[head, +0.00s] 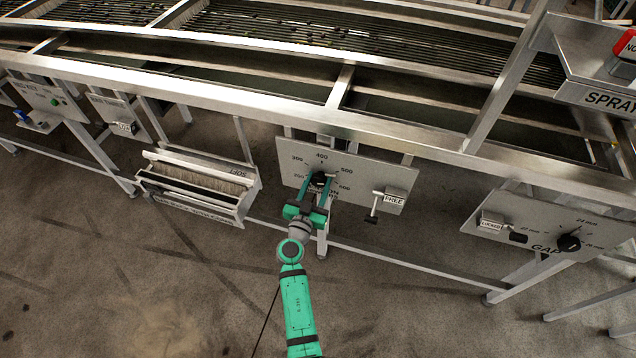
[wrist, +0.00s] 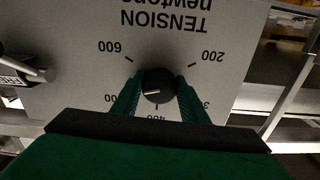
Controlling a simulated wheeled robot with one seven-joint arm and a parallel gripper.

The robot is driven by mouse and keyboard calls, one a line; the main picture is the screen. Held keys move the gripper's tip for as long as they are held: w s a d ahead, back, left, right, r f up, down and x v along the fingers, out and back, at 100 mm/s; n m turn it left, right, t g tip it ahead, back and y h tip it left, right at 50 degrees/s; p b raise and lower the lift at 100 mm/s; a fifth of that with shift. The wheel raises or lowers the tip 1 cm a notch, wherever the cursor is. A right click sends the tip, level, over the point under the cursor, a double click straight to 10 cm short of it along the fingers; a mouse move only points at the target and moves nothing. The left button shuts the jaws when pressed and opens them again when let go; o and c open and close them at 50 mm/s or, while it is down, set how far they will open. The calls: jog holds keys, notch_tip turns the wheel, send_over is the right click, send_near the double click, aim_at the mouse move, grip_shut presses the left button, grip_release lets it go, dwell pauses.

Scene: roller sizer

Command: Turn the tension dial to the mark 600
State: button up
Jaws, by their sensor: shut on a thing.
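The tension dial (wrist: 158,85) is a round black knob on a grey panel marked "TENSION newtons"; the wrist view shows it upside down. Marks run from 200 to 600. Its white pointer line points left in the wrist view, near the 500 mark (wrist: 112,98) and away from the 600 mark (wrist: 110,46). My gripper (wrist: 157,92) is shut on the knob, one green finger on each side. In the head view the dial (head: 319,179) sits between the fingers of my gripper (head: 318,186), which partly hide it and the lettering below.
On the same panel (head: 290,160), a lever with a "FREE" label (head: 394,198) stands right of the dial. A brush box (head: 200,190) hangs to the left. A gap dial (head: 569,243) is on a panel to the right. Steel frame rails run above.

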jog(key=m, duration=0.4)
jog(key=shift+a+f+m, duration=0.1)
jog(key=shift+f+m, duration=0.05)
jog(key=shift+m, duration=0.15)
jog(key=m, duration=0.4)
jog(key=shift+m, duration=0.3)
jog(key=o, duration=1.1)
jog(key=v, duration=1)
jog(key=shift+s+a, duration=0.15)
jog(key=shift+s, duration=0.25)
